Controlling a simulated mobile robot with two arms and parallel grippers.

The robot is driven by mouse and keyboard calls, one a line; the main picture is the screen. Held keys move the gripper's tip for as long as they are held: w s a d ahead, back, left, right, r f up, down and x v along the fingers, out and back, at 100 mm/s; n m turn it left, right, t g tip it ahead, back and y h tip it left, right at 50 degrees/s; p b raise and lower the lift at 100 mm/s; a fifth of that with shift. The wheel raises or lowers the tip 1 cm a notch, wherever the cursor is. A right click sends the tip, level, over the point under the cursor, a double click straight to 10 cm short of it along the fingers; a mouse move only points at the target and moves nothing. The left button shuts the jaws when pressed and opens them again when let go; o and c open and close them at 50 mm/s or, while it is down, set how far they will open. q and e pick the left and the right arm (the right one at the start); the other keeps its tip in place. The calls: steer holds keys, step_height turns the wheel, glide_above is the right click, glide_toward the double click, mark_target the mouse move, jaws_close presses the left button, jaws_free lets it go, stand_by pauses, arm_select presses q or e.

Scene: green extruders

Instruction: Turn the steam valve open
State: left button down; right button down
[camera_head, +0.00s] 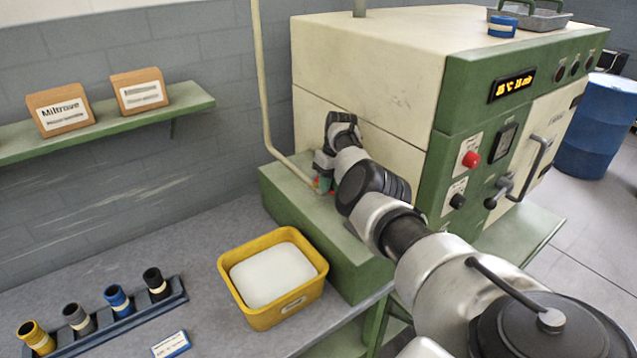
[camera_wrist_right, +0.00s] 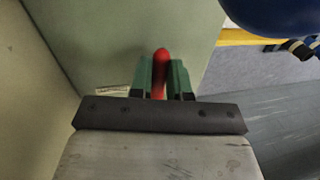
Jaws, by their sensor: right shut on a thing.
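The steam valve's red handle (camera_wrist_right: 160,72) stands between the green fingers of my right gripper (camera_wrist_right: 162,80) in the wrist view, and the gripper is shut on it. In the head view my right gripper (camera_head: 325,184) is at the lower end of the pale pipe (camera_head: 263,90), just above the green ledge of the machine. There the wrist and fingers hide most of the valve, and only small bits of red and green show. How far the handle is turned cannot be told. My left gripper is not in view.
The cream and green machine (camera_head: 370,70) stands right beside my right forearm, with a red button (camera_head: 470,159) and door handle. A yellow bin (camera_head: 272,316) with white contents sits below left on the grey bench. A rack of coloured cylinders (camera_head: 125,317) is farther left.

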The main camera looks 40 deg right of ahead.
steer(key=shift+d+r+n, duration=0.1)
steer(key=shift+d+n, duration=0.2)
stand_by(0.4)
steer(key=c, duration=1.1)
jaws_free()
steer(key=r, duration=0.3)
steer(key=d+r+b, duration=0.1)
steer(key=r, duration=0.3)
steer(key=d+r+b, duration=0.1)
steer(key=r, duration=0.2)
steer(key=shift+s+r, duration=0.1)
steer(key=shift+r, duration=0.15)
